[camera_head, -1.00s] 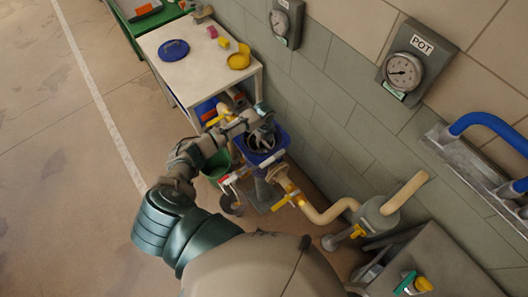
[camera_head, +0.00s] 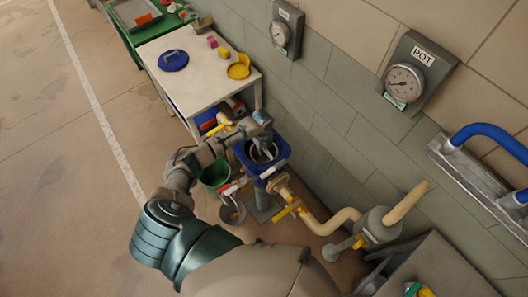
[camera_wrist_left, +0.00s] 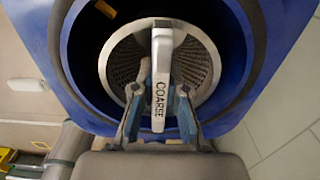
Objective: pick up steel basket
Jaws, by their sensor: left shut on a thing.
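The steel basket (camera_wrist_left: 205,65) is a round mesh basket with a pale rim and a bar handle marked COARSE (camera_wrist_left: 161,75). It sits inside the round opening of a blue housing (camera_wrist_left: 235,60). My left gripper (camera_wrist_left: 159,100) is shut on the handle, one finger on each side of it. In the head view my left gripper (camera_head: 262,142) reaches down over the blue housing (camera_head: 284,152) and hides part of the basket. I cannot tell whether the basket is raised off its seat. My right gripper is out of view.
A white table (camera_head: 205,85) with a blue lid (camera_head: 173,60) and a yellow dish (camera_head: 238,71) stands behind the housing. A green bucket (camera_head: 214,175) is beside it on the left. Pipes with a yellow valve handle (camera_head: 288,208) run right. A tiled wall stands close on the right.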

